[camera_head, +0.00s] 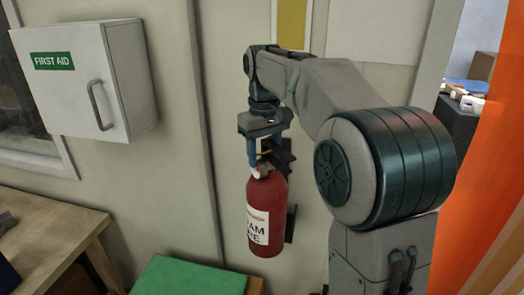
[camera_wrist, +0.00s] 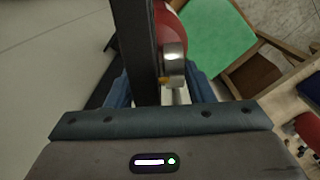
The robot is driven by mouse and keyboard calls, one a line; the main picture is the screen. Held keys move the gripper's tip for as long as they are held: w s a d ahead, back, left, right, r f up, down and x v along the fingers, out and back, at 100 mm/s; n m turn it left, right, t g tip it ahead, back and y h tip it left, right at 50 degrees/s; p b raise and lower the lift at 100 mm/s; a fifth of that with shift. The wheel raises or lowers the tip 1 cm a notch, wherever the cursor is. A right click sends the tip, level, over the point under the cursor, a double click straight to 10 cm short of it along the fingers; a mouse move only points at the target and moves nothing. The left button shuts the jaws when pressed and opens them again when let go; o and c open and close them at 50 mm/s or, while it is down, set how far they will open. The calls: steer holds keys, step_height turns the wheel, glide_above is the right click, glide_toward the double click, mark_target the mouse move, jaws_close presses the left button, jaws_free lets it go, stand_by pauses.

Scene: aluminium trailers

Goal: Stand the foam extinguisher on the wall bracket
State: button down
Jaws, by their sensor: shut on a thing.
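The foam extinguisher (camera_head: 267,213) is a red cylinder with a white label, hanging upright in the head view. My gripper (camera_head: 262,158) is shut on its top from above. The dark wall bracket (camera_head: 290,223) shows behind and just right of the extinguisher, mostly hidden by it. I cannot tell whether the two touch. In the wrist view, a dark bar (camera_wrist: 141,45) crosses between my blue fingers (camera_wrist: 160,82), beside the extinguisher's metal top (camera_wrist: 173,60) and red body. I cannot tell what part the bar is.
A white first aid cabinet (camera_head: 90,80) juts from the wall at the left. A green-topped box (camera_head: 188,277) stands below, left of the extinguisher. A wooden table (camera_head: 50,235) is at the lower left. An orange panel (camera_head: 490,190) is at the right.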

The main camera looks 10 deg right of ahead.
steer(key=shift+w+d+r+p, duration=0.1)
steer(key=shift+w+d+p, duration=0.15)
steer(key=shift+w, duration=0.25)
steer(key=shift+w+d+r+p, duration=0.1)
steer(key=shift+w+d+p, duration=0.05)
steer(key=shift+w+p, duration=0.25)
steer(key=shift+w+d+p, duration=0.2)
steer(key=shift+w+p, duration=0.05)
steer(key=shift+w, duration=0.3)
steer(key=w+d+f, duration=0.1)
steer(key=w+d, duration=0.1)
steer(key=w, duration=0.4)
steer(key=shift+w+d, duration=0.3)
steer(key=shift+d, duration=0.1)
steer(key=shift+f, duration=0.15)
steer(key=c, duration=0.6)
jaws_free()
steer(key=shift+s, duration=0.1)
step_height(320, 180, up, 12)
